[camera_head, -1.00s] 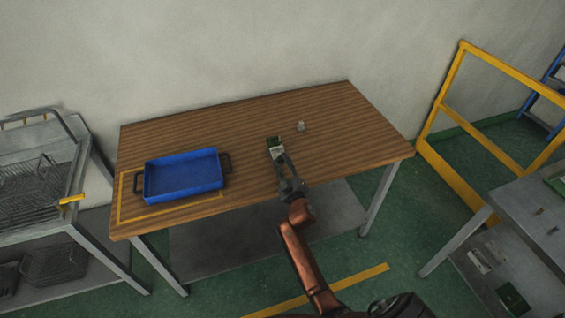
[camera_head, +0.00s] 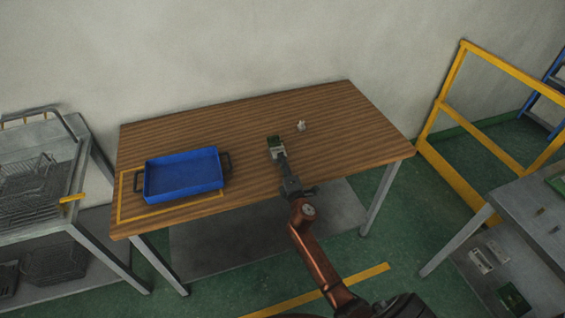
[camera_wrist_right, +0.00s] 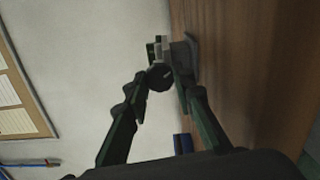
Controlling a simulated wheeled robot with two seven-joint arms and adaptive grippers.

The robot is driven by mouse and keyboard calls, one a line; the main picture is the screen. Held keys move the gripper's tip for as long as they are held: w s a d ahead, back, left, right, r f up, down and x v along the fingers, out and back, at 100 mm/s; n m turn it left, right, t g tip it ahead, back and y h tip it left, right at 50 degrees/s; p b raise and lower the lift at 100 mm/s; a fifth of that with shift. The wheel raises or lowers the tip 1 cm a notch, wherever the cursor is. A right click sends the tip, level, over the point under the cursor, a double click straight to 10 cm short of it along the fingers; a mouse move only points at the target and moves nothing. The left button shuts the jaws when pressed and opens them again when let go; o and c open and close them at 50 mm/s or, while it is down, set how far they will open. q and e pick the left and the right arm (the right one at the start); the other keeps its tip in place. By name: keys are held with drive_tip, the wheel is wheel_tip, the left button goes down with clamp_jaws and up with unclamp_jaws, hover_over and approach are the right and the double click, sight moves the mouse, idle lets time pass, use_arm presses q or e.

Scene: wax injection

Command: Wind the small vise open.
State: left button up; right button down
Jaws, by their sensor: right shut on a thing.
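The small vise (camera_head: 276,145) stands on the wooden table (camera_head: 340,140), green and grey, right of the table's middle. My right gripper (camera_head: 283,167) reaches it from the table's front edge. In the right wrist view the vise (camera_wrist_right: 184,50) lies straight ahead, its round dark knob (camera_wrist_right: 160,76) facing me. The right gripper (camera_wrist_right: 161,88) is shut on this knob, one finger on each side. Its fingers hide part of the vise's front. How far the jaws are apart is too small to tell. My left gripper is not in view.
A blue tray (camera_head: 183,192) with dark handles sits at the table's left within a yellow outline. A small pale object (camera_head: 301,125) stands behind and right of the vise. The right part of the table is clear. A yellow frame (camera_head: 478,140) stands to the right.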

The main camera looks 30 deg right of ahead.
drive_tip(key=n, duration=0.4)
drive_tip(key=shift+n, duration=0.4)
drive_tip(key=shift+f+n+p, duration=0.15)
drive_tip(key=shift+n+p, duration=0.75)
drive_tip(key=shift+n, duration=1.7)
drive_tip(key=c, duration=1.6)
unclamp_jaws()
drive_tip(key=v, duration=1.2)
